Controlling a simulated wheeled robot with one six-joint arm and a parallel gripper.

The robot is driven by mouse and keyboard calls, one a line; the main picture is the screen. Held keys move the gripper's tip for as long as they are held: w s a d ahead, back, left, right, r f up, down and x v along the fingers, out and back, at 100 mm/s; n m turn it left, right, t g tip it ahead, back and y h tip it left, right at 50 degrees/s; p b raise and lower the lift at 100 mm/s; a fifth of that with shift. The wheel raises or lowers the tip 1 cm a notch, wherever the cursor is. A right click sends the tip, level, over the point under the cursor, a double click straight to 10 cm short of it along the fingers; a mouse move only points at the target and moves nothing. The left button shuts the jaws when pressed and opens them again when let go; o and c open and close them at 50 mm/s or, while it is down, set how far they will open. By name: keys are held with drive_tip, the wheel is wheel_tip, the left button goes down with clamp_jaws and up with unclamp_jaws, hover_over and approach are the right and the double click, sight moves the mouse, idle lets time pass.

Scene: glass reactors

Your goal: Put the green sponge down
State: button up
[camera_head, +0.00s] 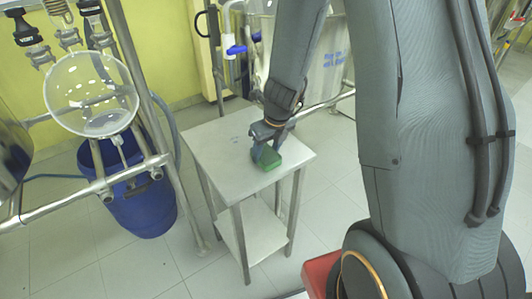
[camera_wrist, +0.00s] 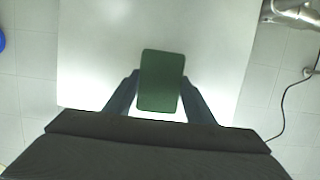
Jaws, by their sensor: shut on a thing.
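The green sponge (camera_head: 267,159) is between the fingers of my gripper (camera_head: 264,152), over the front right part of the small metal table (camera_head: 210,140). In the wrist view the sponge (camera_wrist: 161,80) is a dark green block, with the fingers of my gripper (camera_wrist: 160,92) closed on its two sides. The pale table top (camera_wrist: 100,50) lies beneath it. The sponge looks very close to the top. I cannot tell whether it touches it. Its underside is hidden.
A glass vessel (camera_head: 90,95) on a metal frame and a blue drum (camera_head: 135,190) stand left of the table. A lower shelf (camera_head: 250,230) is under the table top. The left and back of the table top are clear. A dark cable (camera_wrist: 290,95) runs at the right.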

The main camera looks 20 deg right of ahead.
sight(272, 159)
drive_tip(key=shift+f, duration=0.15)
drive_tip(key=o, duration=1.1)
drive_tip(key=p+v, duration=0.5)
drive_tip(key=v, duration=0.7)
drive_tip(key=s+r+n, duration=0.2)
drive_tip(key=s+n, duration=0.2)
drive_tip(key=n, duration=0.6)
drive_tip(key=s+r+n, duration=0.2)
drive_tip(key=s+n, duration=0.3)
drive_tip(key=n, duration=0.6)
drive_tip(key=s+a+r+n+g+h, duration=0.1)
drive_tip(key=s+n, duration=0.4)
drive_tip(key=n, duration=0.6)
drive_tip(key=shift+r, duration=0.55)
drive_tip(key=shift+w+a, duration=0.1)
